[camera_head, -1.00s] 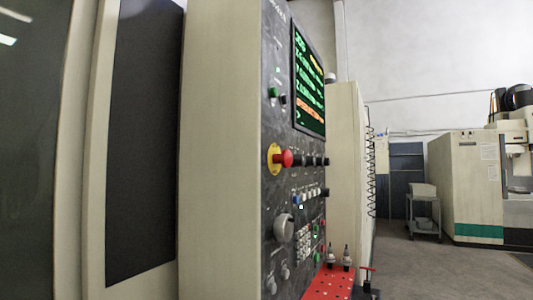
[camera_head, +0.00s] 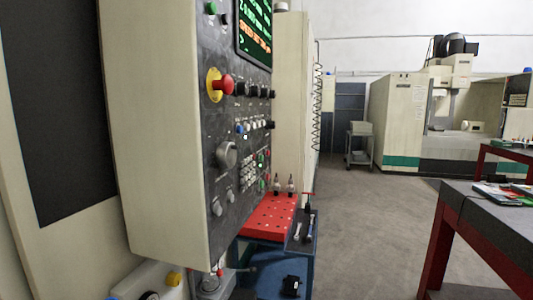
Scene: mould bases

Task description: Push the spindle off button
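A dark control panel (camera_head: 200,130) is on the side of a cream machine cabinet at the left, seen at a slant. It carries a red emergency stop knob on a yellow ring (camera_head: 222,85), a row of dark knobs (camera_head: 255,91), a row of small white and blue buttons (camera_head: 252,126), a large grey dial (camera_head: 227,155) and a small keypad with red and green buttons (camera_head: 263,157). A green button (camera_head: 211,8) is at the top. The labels are too small to read, so I cannot tell which is the spindle off button. Neither gripper is in view.
A red perforated tray (camera_head: 268,217) with tool holders stands on a blue cart beside the panel. A dark-topped table with red legs (camera_head: 490,215) is at the right. Another machine (camera_head: 400,125) and a grey trolley (camera_head: 360,145) stand behind. The floor (camera_head: 370,230) between is clear.

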